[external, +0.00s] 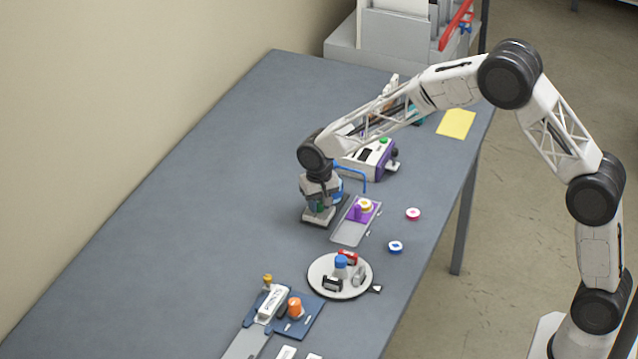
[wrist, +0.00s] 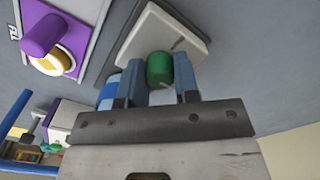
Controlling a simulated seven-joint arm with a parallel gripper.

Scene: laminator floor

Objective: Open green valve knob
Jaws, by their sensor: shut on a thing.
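The green valve knob (wrist: 160,69) stands on a pale, dark-edged base plate (wrist: 160,35) in the wrist view. My gripper (wrist: 160,88) has its two blue-grey fingers on either side of the knob and is shut on it. In the external view my gripper (external: 321,199) points down over the base (external: 318,217) on the table, and the knob is mostly hidden behind it. A blue round part (wrist: 108,92) shows beside the left finger in the wrist view. I cannot tell the knob's turn angle.
A sliding tray with a purple block (external: 358,212) is just right of my gripper. A white and purple machine with a blue tube (external: 372,160) stands behind. A round turntable (external: 322,265) and a blue fixture (external: 310,318) lie in front. The table's left side (external: 190,230) is clear.

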